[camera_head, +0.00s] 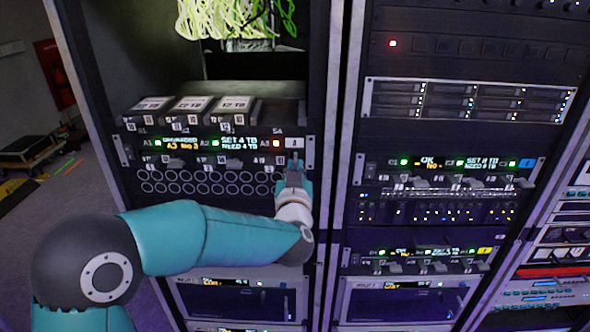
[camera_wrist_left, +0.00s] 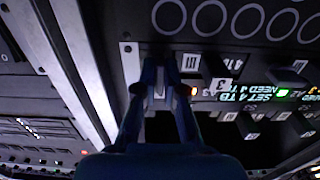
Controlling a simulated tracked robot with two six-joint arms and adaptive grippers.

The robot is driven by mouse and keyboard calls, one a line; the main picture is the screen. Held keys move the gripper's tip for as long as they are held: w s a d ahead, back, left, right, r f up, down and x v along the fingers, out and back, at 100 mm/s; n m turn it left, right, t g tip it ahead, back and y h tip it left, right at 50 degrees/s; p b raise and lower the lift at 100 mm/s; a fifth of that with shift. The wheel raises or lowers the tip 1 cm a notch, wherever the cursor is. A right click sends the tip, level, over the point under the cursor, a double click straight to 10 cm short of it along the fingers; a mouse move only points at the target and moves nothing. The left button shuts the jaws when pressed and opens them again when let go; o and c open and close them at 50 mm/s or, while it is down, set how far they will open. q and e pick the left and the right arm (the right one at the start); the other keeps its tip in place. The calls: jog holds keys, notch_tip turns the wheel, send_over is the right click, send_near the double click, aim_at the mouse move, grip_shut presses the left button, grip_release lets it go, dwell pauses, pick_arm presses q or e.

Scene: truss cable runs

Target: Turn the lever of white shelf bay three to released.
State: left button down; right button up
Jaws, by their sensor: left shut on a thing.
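The white shelf (camera_head: 222,143) is a dark strip with a white "A" tag at its right end, and its displays show also in the left wrist view, upside down (camera_wrist_left: 250,97). Bay three's lamp (camera_head: 277,143) glows orange at the right, and it also shows in the left wrist view (camera_wrist_left: 194,91). My left gripper (camera_head: 294,166) is at the strip's right end, below the lamp. In the left wrist view its fingers (camera_wrist_left: 161,78) are closed on the lever of bay three (camera_wrist_left: 160,84), a small grey piece mostly hidden between them. My right gripper is not in view.
Several drives labelled 12 TB (camera_head: 195,104) sit on a ledge above the strip. Other grey levers (camera_head: 234,164) hang left of my gripper. A rack post (camera_head: 343,120) stands close to its right. The neighbouring rack holds more shelves, with blue (camera_head: 527,163) and yellow (camera_head: 485,251) tags.

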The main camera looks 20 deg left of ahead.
pick_arm(q)
jog(key=c, duration=1.3)
grip_release()
jog(key=shift+f, duration=0.3)
jog(key=shift+o, duration=0.2)
jog(key=shift+r, duration=0.1)
jog(key=shift+s+d, duration=0.1)
jog(key=v, duration=1.1)
jog(key=shift+s, duration=0.4)
jog(key=shift+d, duration=0.1)
